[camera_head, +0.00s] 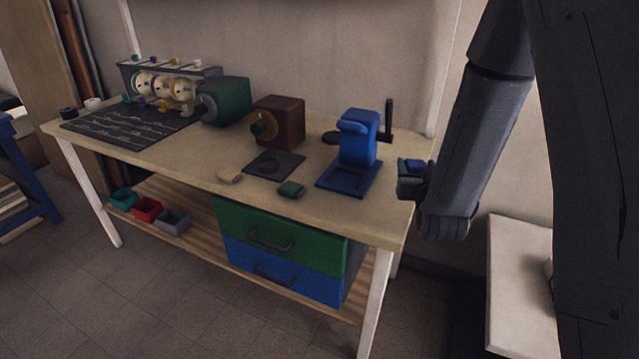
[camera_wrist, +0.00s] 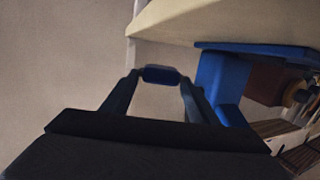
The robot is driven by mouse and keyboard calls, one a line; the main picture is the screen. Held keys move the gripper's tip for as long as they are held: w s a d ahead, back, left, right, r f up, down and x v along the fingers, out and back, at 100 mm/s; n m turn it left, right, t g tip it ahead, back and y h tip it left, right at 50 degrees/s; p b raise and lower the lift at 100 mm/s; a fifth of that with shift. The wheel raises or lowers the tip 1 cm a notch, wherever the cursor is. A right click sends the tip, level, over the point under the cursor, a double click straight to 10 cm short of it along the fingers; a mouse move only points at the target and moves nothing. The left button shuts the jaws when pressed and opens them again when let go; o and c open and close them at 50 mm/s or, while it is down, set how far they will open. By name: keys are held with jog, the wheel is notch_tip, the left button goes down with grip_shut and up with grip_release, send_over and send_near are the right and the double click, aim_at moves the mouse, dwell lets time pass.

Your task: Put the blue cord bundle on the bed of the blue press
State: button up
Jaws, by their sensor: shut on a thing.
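The blue press (camera_head: 359,138) stands at the right end of the workbench, with its flat blue bed (camera_head: 345,180) in front, bare as far as I can see. My gripper (camera_head: 408,168) is just right of the press, by the bench's right end. It is shut on the small blue cord bundle (camera_wrist: 161,74), which sits between the fingertips in the wrist view. The bundle also shows as a blue patch at the fingers in the head view (camera_head: 414,163). The press (camera_wrist: 222,82) is right of the bundle in the wrist view, apart from it.
A green bundle (camera_head: 291,188) and a cream bundle (camera_head: 229,176) lie along the bench's (camera_head: 205,157) front edge. A brown machine (camera_head: 279,122) with a dark plate (camera_head: 274,164) and a green machine (camera_head: 225,101) stand left of the press. A dark lever (camera_head: 389,118) rises at the press's right.

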jog(key=s+a+r+m+h+b, duration=0.1)
jog(key=s+a+r+b, duration=0.1)
jog(key=a, duration=0.6)
jog(key=s+a+r+m+h+b, duration=0.1)
jog(key=s+a+r+h, duration=0.1)
jog(key=a, duration=0.6)
jog(key=s+a+m+g+h+b, duration=0.1)
jog(key=s+a+b, duration=0.1)
jog(key=s+a, duration=0.4)
jog(key=s+a+m+h+b, duration=0.1)
jog(key=s+a, duration=0.3)
jog(key=s, duration=0.4)
send_over(342, 184)
jog(key=shift+d+f+b, duration=0.1)
jog(key=shift+f+b, duration=0.25)
jog(key=shift+f, duration=0.1)
jog(key=f, duration=0.2)
jog(key=shift+s+a+f, duration=0.1)
jog(key=shift+a+f, duration=0.1)
jog(key=shift+f, duration=2.05)
jog(key=shift+d+f, duration=0.1)
jog(key=shift+f, duration=0.15)
jog(key=shift+f, duration=0.25)
